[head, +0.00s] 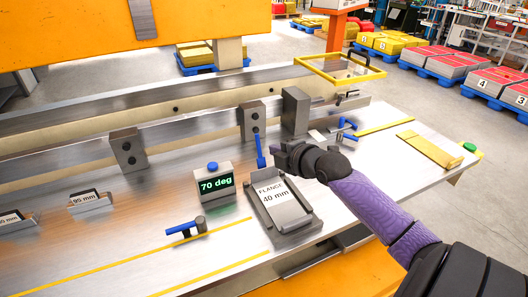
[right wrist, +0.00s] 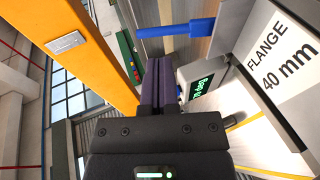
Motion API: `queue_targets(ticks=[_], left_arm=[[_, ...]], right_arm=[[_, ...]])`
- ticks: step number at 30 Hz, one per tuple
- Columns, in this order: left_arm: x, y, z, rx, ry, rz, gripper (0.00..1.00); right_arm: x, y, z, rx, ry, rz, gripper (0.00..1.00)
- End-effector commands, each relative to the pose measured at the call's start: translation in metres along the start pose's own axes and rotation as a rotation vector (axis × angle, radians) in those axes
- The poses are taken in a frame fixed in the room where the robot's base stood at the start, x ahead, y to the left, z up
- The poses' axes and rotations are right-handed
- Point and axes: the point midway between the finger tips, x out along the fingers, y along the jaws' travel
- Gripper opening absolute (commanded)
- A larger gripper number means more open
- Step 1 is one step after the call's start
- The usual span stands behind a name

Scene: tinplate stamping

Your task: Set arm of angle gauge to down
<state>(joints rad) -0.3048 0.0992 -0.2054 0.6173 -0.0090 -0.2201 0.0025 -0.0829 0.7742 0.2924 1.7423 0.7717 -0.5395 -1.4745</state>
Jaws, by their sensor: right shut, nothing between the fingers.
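The display box (head: 214,182) reads "70 deg" in green and has a blue button on top; its face also shows at an angle in the right wrist view (right wrist: 200,84). Just right of it in the head view, a blue lever (head: 260,151) stands nearly upright, leaning slightly, and looks like the gauge's arm. In the right wrist view the blue lever (right wrist: 176,30) lies across the picture beyond the fingertips. My right gripper (head: 278,154) is shut and empty, close beside the lever; I cannot tell whether they touch. Its closed fingers show in the wrist view (right wrist: 158,85). My left gripper is out of view.
A grey tray (head: 312,227) with a "FLANGE 40 mm" card sits in front of the gripper. Steel blocks (head: 295,111) stand behind. A blue-handled clamp (head: 186,229) lies at the front left. A yellow frame (head: 340,70) stands at the back.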

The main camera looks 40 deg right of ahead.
Motion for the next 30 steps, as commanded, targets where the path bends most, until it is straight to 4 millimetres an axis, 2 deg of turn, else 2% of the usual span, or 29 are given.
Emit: queue_targets(ticks=[3, 9, 23, 30], left_arm=[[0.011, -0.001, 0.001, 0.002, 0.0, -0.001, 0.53], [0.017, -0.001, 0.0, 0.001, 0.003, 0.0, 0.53], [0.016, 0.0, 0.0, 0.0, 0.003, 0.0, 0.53], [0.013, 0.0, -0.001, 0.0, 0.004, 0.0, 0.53]], right_arm=[[0.024, -0.002, 0.0, 0.002, -0.001, 0.003, 0.0], [0.045, -0.001, 0.0, 0.001, -0.001, 0.0, 0.0], [0.049, 0.001, 0.0, 0.0, 0.0, -0.004, 0.0], [0.054, 0.004, 0.002, 0.012, -0.002, -0.071, 0.0]])
